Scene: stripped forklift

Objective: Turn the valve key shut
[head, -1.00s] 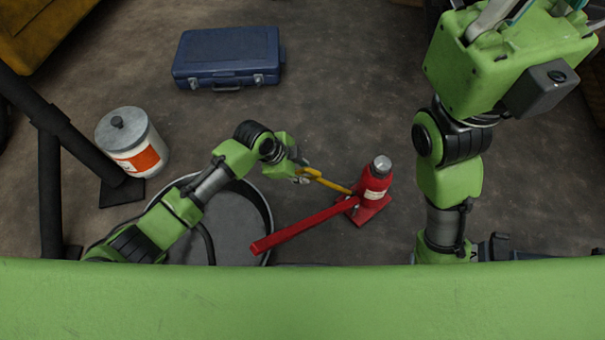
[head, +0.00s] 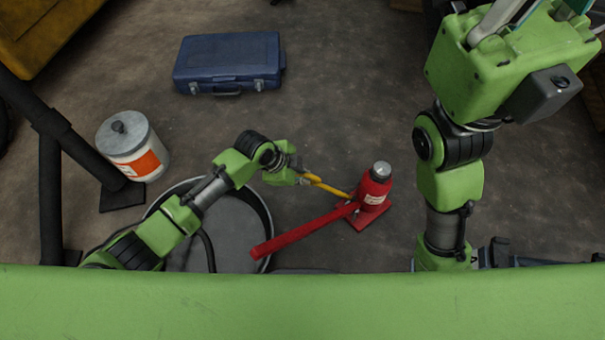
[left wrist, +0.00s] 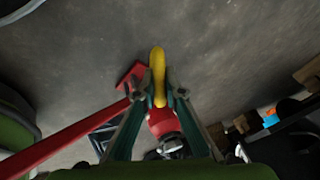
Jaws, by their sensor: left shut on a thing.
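The valve key is a yellow bar (head: 328,187) at the base of a red bottle jack (head: 374,188) in the head view. My left gripper (head: 304,178) is shut on the key's outer end. In the left wrist view the key (left wrist: 158,65) lies between the two fingertips (left wrist: 159,96) of that gripper, and the jack (left wrist: 161,122) shows partly behind them. The key's joint with the jack is too small to make out. My right gripper (head: 497,16) is at the upper right, away from the jack and cut off by the picture's top edge.
The jack's long red handle (head: 303,229) reaches down-left over a round grey pan (head: 235,225). A white can with an orange label (head: 132,145) stands at the left. A blue case (head: 228,62) lies at the back. The floor between case and jack is clear.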

